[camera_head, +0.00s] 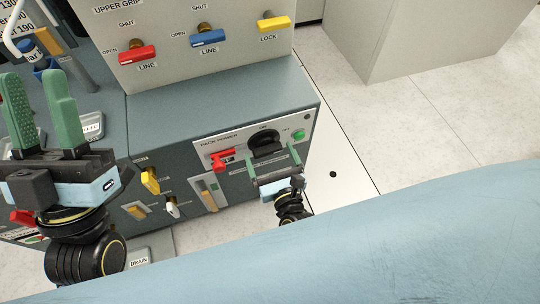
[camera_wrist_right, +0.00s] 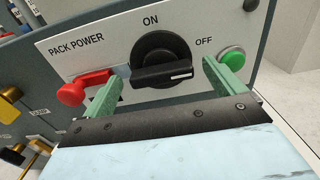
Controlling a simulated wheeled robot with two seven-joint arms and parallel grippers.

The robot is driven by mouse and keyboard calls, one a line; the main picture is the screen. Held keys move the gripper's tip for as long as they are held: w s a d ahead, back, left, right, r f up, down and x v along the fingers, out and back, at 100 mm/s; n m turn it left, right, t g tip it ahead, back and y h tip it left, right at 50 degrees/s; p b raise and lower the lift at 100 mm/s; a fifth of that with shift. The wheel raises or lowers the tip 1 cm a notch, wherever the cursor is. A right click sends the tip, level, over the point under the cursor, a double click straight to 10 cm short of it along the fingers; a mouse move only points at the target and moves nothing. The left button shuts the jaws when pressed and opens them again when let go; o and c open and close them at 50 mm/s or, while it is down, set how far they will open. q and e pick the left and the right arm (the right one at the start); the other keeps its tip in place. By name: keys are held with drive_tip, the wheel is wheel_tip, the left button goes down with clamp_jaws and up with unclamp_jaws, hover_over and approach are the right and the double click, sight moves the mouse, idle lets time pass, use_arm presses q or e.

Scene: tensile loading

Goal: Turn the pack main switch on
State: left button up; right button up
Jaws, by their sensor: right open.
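The pack main switch is a black rotary knob (camera_wrist_right: 163,58) on the white PACK POWER panel (camera_wrist_right: 85,38); it also shows in the head view (camera_head: 264,138). ON is printed above it and OFF at its upper right. Its handle lies nearly level, with the white mark at the right end, on the OFF side. My right gripper (camera_head: 273,163) is open in front of the knob, one green finger to each side; it also shows in the right wrist view (camera_wrist_right: 162,82). Contact cannot be told. My left gripper (camera_head: 40,105) is open and empty at the far left.
A red lever (camera_wrist_right: 85,86) sits left of the knob and a green button (camera_wrist_right: 232,57) right of it, close to my right fingers. Yellow handles (camera_head: 150,181) lie further left. Red, blue and yellow valve levers (camera_head: 208,39) are above. Open floor (camera_head: 430,120) lies right.

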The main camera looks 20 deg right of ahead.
drive_tip(key=shift+w, duration=0.4)
drive_tip(key=shift+c, duration=0.3)
drive_tip(key=c, duration=0.9)
